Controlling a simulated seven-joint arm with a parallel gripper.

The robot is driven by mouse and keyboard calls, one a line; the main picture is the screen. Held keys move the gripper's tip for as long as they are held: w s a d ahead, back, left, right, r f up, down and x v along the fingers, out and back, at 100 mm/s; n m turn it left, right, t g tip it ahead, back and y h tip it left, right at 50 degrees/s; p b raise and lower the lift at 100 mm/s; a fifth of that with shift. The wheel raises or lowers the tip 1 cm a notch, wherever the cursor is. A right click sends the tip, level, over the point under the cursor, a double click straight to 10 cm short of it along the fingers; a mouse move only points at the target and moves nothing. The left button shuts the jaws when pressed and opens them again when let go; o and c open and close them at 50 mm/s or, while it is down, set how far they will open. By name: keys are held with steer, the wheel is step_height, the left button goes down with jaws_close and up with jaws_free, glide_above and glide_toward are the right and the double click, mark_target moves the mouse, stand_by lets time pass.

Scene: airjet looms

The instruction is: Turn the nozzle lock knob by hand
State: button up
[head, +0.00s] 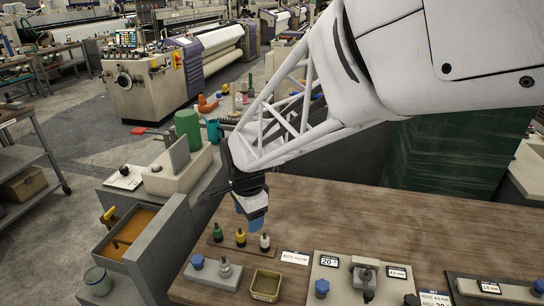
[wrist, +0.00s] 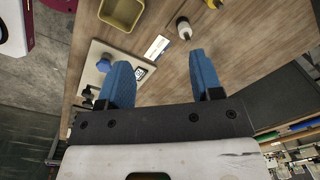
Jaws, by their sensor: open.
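Several blue knobs stand along the near side of the wooden bench; I cannot tell which is the nozzle lock knob. Another blue knob (head: 197,261) is on a grey plate at left, and one is at the far right (head: 538,287). My gripper (head: 252,208) hangs above the bench, behind the small bottles, apart from all the knobs. In the wrist view its blue fingers (wrist: 160,68) are apart and empty. A blue knob (wrist: 103,65) shows there beside the left finger.
An open drawer (head: 130,232) is at left. The bench's middle is clear.

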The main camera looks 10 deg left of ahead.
mark_target(197, 258)
steer(key=s+a+f+m, duration=0.1)
steer(key=a+f, duration=0.1)
steer(key=a, duration=0.3)
steer(key=s+a+f, duration=0.1)
steer(key=a+f, duration=0.2)
steer(key=a, duration=0.2)
steer(key=s+a+f+m, duration=0.1)
steer(key=s+a+f, duration=0.1)
steer(key=a, duration=0.3)
steer(key=shift+a+f+m, duration=0.15)
steer(key=shift+f+m, duration=0.15)
steer(key=shift+f, duration=0.2)
steer(key=shift+f, duration=0.2)
steer(key=shift+f, duration=3.75)
steer(key=shift+f, duration=0.15)
steer(key=c, duration=0.7)
steer(key=shift+o, duration=0.2)
